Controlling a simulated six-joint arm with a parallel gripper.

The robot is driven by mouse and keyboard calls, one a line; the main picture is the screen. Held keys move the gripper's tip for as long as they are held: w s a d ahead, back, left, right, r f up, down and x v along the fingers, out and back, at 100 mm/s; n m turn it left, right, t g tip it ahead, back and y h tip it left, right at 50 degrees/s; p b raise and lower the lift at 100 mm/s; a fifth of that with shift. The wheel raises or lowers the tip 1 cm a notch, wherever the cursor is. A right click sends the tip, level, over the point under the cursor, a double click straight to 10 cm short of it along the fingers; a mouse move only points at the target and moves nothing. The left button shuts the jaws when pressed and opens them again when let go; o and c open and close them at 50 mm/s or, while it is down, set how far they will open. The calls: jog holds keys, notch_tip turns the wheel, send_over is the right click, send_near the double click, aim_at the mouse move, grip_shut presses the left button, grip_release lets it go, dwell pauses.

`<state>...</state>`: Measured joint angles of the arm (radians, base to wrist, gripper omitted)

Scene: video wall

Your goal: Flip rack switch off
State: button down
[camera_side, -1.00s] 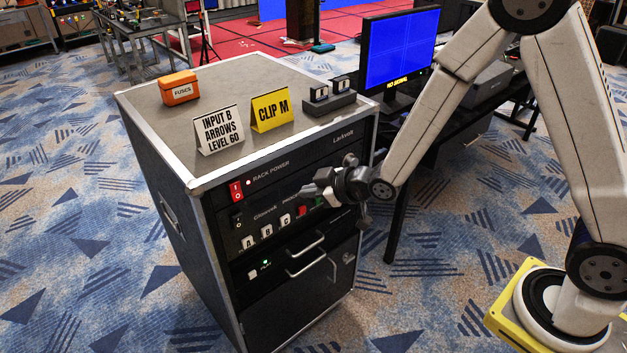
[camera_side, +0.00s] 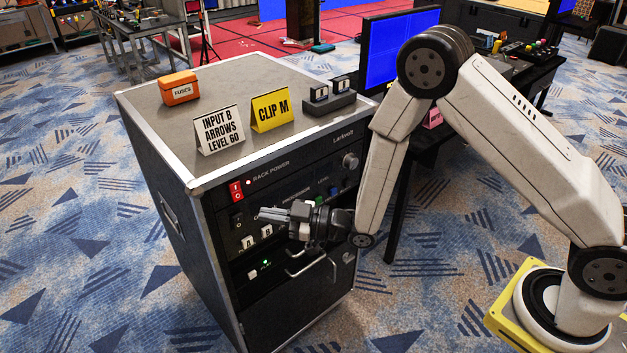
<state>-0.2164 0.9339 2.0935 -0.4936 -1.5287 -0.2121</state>
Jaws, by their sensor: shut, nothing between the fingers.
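The red rack power switch (camera_side: 236,190), marked I and O, sits at the left of the top panel, beside the RACK POWER label (camera_side: 271,171). A small pale light (camera_side: 249,183) shows next to it. Which side of the rocker is pressed in is too small to tell. A black rocker switch (camera_side: 238,220) sits on the panel below. My gripper (camera_side: 258,214) is shut and empty, its fingertips pointing left at the black switch's height, just right of it in the picture. I cannot tell whether they touch the panel. My gripper hides part of the lower panel.
The rack case (camera_side: 160,130) carries an orange fuse box (camera_side: 179,88), a white sign (camera_side: 220,130), a yellow sign (camera_side: 270,110) and a small dark block (camera_side: 329,103) on top. Drawer handles (camera_side: 305,268) stick out below my gripper. A desk with a blue monitor (camera_side: 397,50) stands at right.

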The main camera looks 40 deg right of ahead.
jog(key=shift+w, duration=0.15)
dwell(0.4)
jog(key=w+f, duration=0.2)
jog(key=w, duration=0.6)
jog(key=shift+f, duration=0.4)
jog(key=shift+w+f, duration=0.2)
jog(key=shift+w, duration=0.6)
dwell(3.0)
jog(key=shift+s, duration=0.15)
jog(key=shift+s+r, duration=0.25)
jog(key=shift+s, duration=0.4)
dwell(0.4)
jog(key=shift+s+r, duration=0.25)
jog(key=shift+s, duration=0.55)
jog(key=shift+s+r, duration=0.3)
jog(key=shift+s, duration=0.45)
jog(key=shift+s+r, duration=0.25)
jog(key=shift+s, duration=0.55)
